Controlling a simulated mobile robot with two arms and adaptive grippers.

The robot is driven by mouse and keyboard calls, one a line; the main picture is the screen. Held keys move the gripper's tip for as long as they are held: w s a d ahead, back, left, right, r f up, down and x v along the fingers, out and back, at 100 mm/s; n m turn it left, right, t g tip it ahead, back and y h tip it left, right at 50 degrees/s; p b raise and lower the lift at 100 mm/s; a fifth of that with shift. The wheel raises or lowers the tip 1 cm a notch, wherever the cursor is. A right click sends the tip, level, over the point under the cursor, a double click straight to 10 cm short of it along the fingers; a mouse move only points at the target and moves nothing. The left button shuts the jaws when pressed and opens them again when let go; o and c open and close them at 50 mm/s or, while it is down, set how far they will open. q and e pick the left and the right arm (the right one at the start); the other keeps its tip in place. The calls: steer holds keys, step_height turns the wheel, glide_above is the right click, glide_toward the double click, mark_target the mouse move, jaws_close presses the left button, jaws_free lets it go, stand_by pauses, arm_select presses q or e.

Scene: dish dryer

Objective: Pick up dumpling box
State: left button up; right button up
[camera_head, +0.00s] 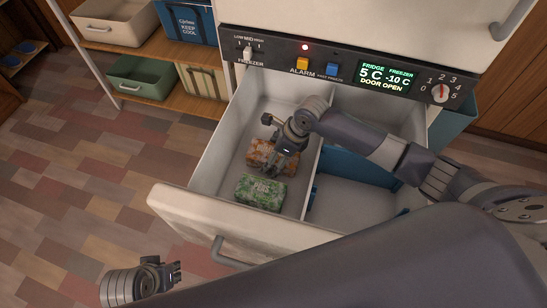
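Two printed boxes lie in the left compartment of the open freezer drawer (176,205). One is an orange-brown box (262,152). The other is a green box (261,192), nearer the drawer front. Their labels are too small to read, so I cannot tell for sure which is the dumpling box. My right gripper (273,143) is over the orange-brown box and partly covers it. Its fingers look spread, and I cannot tell whether they touch the box. My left gripper (170,274) is outside the drawer at the lower left, away from both boxes. Its finger opening is unclear.
A divider (316,165) splits the drawer, and blue surfaces show in the right compartment. The control panel (345,68) above reads "DOOR OPEN" and has a red light. A wooden shelf (150,45) with bins stands at the upper left. The tiled floor left of the drawer is clear.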

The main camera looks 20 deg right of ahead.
steer(key=c, duration=1.3)
steer(key=shift+c, duration=0.2)
steer(key=shift+r, duration=0.1)
